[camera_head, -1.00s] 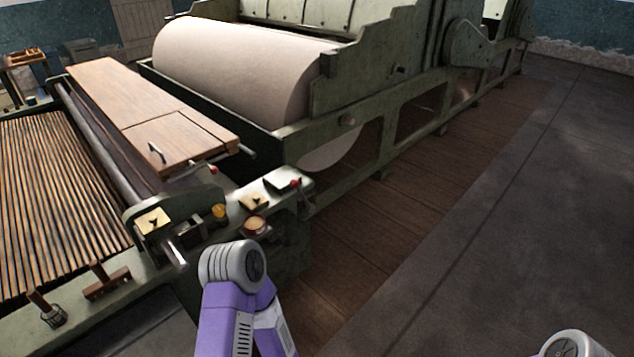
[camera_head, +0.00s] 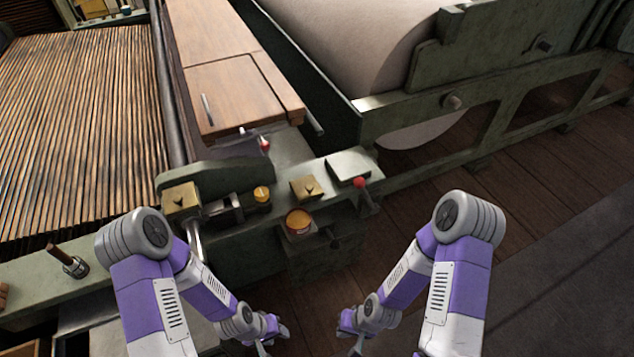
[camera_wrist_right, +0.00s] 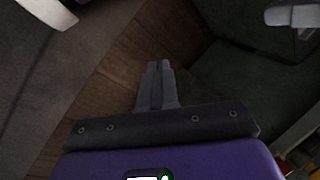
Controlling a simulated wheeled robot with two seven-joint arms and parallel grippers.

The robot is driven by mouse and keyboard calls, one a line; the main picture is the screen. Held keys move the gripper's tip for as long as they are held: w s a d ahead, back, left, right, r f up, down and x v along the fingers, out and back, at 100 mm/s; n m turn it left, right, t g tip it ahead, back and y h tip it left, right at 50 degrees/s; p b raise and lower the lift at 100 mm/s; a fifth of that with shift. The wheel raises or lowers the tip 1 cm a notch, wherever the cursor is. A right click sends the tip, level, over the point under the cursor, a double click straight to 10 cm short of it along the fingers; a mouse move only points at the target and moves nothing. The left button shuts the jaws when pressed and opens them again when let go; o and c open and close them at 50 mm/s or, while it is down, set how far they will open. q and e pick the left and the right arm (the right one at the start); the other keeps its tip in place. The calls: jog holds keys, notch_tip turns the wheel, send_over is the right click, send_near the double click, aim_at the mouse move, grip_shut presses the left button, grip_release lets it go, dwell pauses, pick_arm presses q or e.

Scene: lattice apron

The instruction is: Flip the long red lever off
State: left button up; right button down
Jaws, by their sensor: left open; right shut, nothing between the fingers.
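Two red-knobbed levers show in the head view on the green machine's corner. One red knob (camera_head: 360,183) sits on a short dark stem at the right front edge of the corner. The other red knob (camera_head: 265,145) is farther back, near the wooden board. I cannot tell for sure which is the long one. My left gripper (camera_head: 264,346) is low at the bottom of the picture, open, in front of the machine. My right gripper (camera_head: 356,345) is low to its right, below the front knob and apart from it. In the wrist view its fingers (camera_wrist_right: 160,66) are shut and empty.
The corner panel also bears a yellow knob (camera_head: 262,194), a round orange-topped button (camera_head: 298,221), brass plates (camera_head: 308,188) and a metal bar (camera_head: 195,240). A slatted bed (camera_head: 75,120) lies left. Open wooden floor (camera_head: 500,190) lies right of the machine.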

jog(key=shift+w+a, duration=0.15)
jog(key=shift+w, duration=0.1)
jog(key=shift+s, duration=0.1)
